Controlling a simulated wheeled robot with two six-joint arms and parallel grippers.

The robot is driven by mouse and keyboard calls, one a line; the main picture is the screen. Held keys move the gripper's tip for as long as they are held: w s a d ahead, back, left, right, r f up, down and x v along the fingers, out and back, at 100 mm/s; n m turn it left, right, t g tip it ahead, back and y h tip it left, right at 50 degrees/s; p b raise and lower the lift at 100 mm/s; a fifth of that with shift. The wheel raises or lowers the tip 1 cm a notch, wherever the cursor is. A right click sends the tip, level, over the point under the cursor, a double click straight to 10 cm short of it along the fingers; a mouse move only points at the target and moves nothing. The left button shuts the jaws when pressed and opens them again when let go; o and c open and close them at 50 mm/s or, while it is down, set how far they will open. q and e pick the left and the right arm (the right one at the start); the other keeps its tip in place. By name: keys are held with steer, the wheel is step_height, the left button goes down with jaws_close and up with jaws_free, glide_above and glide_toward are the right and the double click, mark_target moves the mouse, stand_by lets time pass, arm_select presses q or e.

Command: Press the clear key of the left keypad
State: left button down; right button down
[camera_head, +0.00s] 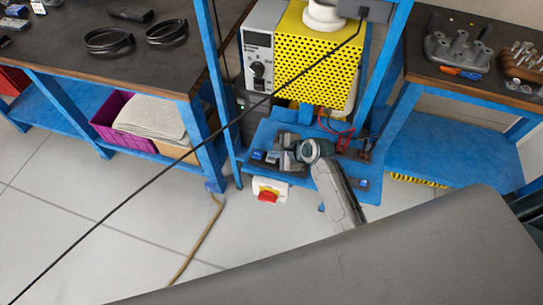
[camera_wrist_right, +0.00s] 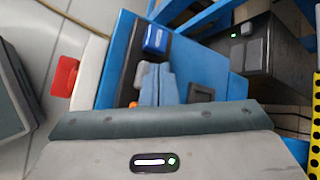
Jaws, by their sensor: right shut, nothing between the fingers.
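A small dark keypad with a blue part (camera_head: 258,155) sits at the left of the blue sloping panel under the yellow perforated box. In the right wrist view the blue part (camera_wrist_right: 155,40) shows beyond my fingers, on a dark strip. The single keys, the clear key among them, are too small or hidden to tell. My right gripper (camera_head: 278,158) is shut and empty, over the left part of the panel near this keypad. Its fingers also show in the wrist view (camera_wrist_right: 157,84); I cannot tell whether they touch anything. My left gripper is out of view.
A white box with a red switch (camera_head: 268,197) is fixed at the panel's front. The yellow perforated box (camera_head: 315,60) stands behind, between blue posts. Workbenches stand left (camera_head: 60,60) and right (camera_head: 470,85). A cable (camera_head: 198,240) lies on the open floor.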

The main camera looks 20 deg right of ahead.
steer(key=shift+f, duration=0.55)
stand_by(0.6)
steer(key=shift+r, duration=0.1)
steer(key=shift+r+p, duration=0.85)
steer(key=shift+p, duration=0.35)
step_height(320, 180, up, 5)
steer(key=p, duration=0.6)
steer(key=shift+r, duration=0.1)
stand_by(0.4)
